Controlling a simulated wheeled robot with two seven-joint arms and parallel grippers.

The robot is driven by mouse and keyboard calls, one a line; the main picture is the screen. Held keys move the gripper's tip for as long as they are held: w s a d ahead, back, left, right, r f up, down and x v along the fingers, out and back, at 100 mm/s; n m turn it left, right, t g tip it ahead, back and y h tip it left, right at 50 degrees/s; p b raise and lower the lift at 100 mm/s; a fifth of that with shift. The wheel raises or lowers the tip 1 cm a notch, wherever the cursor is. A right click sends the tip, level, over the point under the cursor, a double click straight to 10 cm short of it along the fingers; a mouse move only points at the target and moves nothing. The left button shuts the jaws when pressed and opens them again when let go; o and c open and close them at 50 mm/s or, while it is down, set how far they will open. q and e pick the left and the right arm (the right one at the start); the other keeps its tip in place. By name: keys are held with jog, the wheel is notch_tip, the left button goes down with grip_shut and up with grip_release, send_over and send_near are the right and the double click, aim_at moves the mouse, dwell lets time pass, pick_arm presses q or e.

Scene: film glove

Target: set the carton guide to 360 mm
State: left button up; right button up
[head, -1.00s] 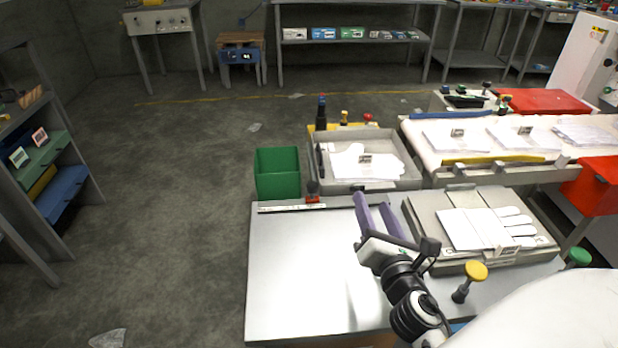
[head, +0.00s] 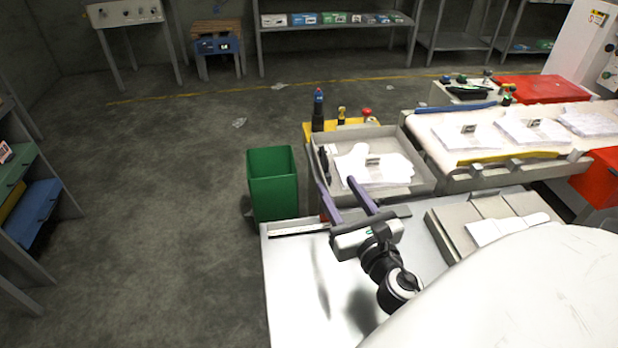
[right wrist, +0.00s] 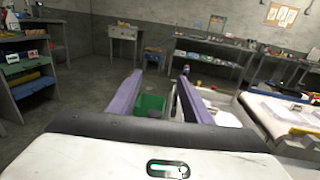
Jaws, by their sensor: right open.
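The carton guide's pale scale strip (head: 300,229) runs along the far left edge of the metal table (head: 300,300). Its red slider shows only as a sliver beside my right gripper, which hides the rest and the scale's right part. I cannot read the setting. My right gripper (head: 330,166) is open and empty, with its two purple fingers apart and pointing away from me, above the table's far edge. In the right wrist view the open fingers (right wrist: 160,82) have nothing between them but the background. My left gripper is not in view.
A green bin (head: 273,185) stands just beyond the scale. A grey tray of white gloves (head: 425,184) is behind the gripper. A grey fixture with a glove (head: 450,225) is to the right. A conveyor (head: 440,150) carries glove stacks. The table's left front is clear.

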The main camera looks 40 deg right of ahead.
jog(key=f+b, duration=0.2)
jog(key=f, duration=0.1)
jog(key=f+b, duration=0.3)
jog(key=s+f+b, duration=0.1)
jog(key=f+b, duration=0.2)
jog(key=shift+f, duration=0.1)
jog(key=shift+f+b, duration=0.35)
jog(key=shift+b, duration=0.2)
jog(key=shift+w, duration=0.2)
jog(key=shift+w+d+r, duration=0.1)
jog(key=shift+w+d, duration=0.05)
jog(key=shift+w, duration=0.15)
jog(key=p+x, duration=0.2)
jog(key=x, duration=0.2)
jog(key=shift+w+r, duration=0.15)
jog(key=shift+w, duration=0.05)
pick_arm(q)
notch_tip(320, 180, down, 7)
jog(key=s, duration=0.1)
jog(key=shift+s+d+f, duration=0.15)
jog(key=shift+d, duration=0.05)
pick_arm(e)
jog(key=x, duration=0.5)
jog(key=shift+f, duration=0.25)
